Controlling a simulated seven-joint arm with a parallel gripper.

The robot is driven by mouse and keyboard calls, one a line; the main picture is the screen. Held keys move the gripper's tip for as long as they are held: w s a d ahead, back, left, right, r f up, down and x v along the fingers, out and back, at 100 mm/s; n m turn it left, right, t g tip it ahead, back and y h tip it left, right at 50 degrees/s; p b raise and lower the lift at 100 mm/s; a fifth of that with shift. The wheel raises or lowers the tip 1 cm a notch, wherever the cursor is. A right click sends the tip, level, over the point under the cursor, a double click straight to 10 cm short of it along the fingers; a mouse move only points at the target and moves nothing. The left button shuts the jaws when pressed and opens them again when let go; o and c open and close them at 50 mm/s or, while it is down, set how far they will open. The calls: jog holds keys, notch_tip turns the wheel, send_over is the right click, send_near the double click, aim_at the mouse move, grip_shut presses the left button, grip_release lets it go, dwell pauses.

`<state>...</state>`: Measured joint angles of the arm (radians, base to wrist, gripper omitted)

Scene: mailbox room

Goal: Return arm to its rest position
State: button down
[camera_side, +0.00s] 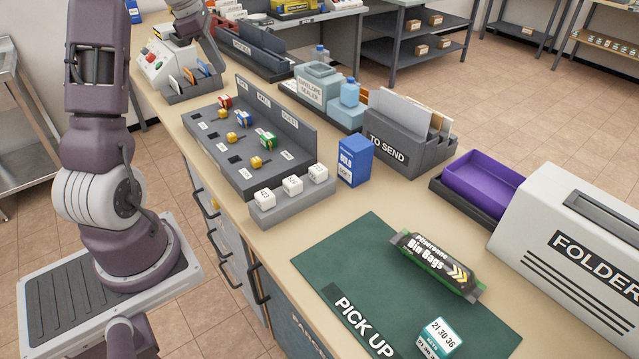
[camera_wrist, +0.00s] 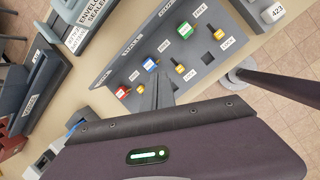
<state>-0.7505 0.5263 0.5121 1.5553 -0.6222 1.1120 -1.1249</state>
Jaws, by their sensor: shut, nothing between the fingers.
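My gripper (camera_wrist: 164,78) shows in the wrist view as dark fingers closed together, with nothing between them. It is over the grey panel (camera_wrist: 200,75), which has coloured and yellow pieces on it. In the side view, my arm rises at the left, leaves the top of the picture and comes back down at the top near the far end of the counter. The gripper end there is small and its fingertips are hard to make out.
The grey panel (camera_side: 215,148), a blue box (camera_side: 354,162) and a "TO SEND" rack (camera_side: 395,150) stand on the counter. A control box with buttons (camera_side: 158,62) is near the arm's end. A bin bags pack (camera_side: 435,265) lies on the green mat (camera_side: 350,265).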

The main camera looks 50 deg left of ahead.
jog(key=w+d+r+m, duration=0.1)
jog(key=d+r+m, duration=0.25)
jog(key=d, duration=0.45)
jog(key=d+r+m, duration=0.3)
jog(key=d+m, duration=0.2)
jog(key=d, duration=0.4)
jog(key=s+d+r+m, duration=0.1)
jog(key=s+d+m, duration=0.2)
jog(key=d+m, duration=0.35)
jog(key=s+d+r+m, duration=0.1)
jog(key=s+d+m, duration=0.2)
jog(key=d, duration=0.6)
jog(key=s+d+f+m+t, duration=0.1)
jog(key=s+d+m, duration=0.2)
jog(key=s+m, duration=0.2)
jog(key=s+d+f+m+t, duration=0.1)
jog(key=s+d+f+m, duration=0.1)
jog(key=s+d+m, duration=0.2)
jog(key=s+m, duration=0.2)
jog(key=shift+s+f+m, duration=0.2)
jog(key=shift+f+m, duration=0.05)
jog(key=shift+m, duration=0.15)
